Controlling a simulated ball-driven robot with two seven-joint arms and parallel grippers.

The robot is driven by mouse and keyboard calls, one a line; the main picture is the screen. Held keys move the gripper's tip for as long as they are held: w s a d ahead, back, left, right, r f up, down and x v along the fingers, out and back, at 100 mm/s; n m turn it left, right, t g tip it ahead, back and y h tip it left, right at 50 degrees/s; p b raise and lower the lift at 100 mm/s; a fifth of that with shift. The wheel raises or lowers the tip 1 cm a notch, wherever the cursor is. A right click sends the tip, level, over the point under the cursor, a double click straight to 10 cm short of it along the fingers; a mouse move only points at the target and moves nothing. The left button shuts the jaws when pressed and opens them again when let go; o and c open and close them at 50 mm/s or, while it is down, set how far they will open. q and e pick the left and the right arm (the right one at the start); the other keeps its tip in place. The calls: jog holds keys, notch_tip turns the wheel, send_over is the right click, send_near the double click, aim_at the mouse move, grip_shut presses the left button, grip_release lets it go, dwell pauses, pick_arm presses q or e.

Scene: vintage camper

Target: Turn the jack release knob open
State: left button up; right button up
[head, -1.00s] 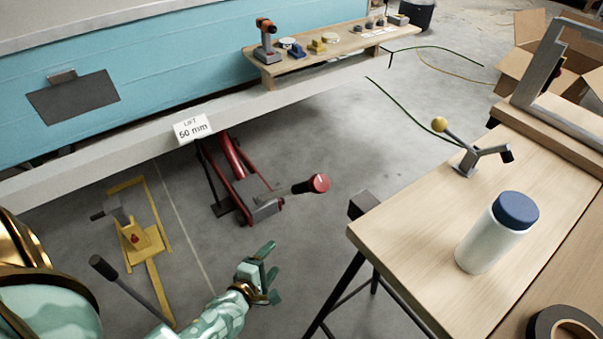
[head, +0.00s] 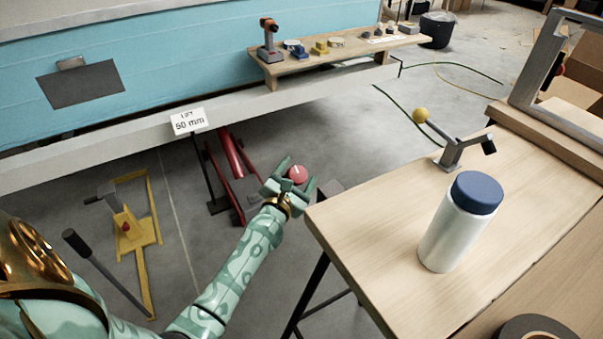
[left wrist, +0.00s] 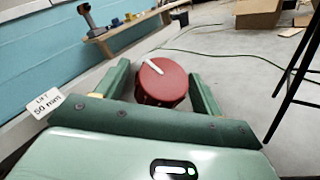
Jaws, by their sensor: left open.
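The jack release knob (head: 297,174) is round and red with a white mark on its top. In the left wrist view the red knob (left wrist: 162,82) sits between the two green fingers, its white mark slanting across the upper left of its face. My left gripper (head: 289,176) is open, with a finger on either side of the knob; I cannot tell whether they touch it. The red jack (head: 232,155) stands on the floor under the camper's edge, partly hidden by my gripper. My right gripper is not in view.
A wooden workbench (head: 350,221) with a blue-capped white bottle (head: 459,222) stands close on the right. The camper sill with a "LIFT 50 mm" sign (head: 188,121) runs above the jack. A yellow jack (head: 127,225) stands on the floor at left.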

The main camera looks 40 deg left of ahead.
pick_arm(q)
jog(key=shift+w+a, duration=0.15)
jog(key=shift+w, duration=0.5)
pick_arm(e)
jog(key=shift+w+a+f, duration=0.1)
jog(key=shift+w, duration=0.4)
pick_arm(q)
jog(key=c, duration=0.9)
jog(key=shift+c, duration=0.4)
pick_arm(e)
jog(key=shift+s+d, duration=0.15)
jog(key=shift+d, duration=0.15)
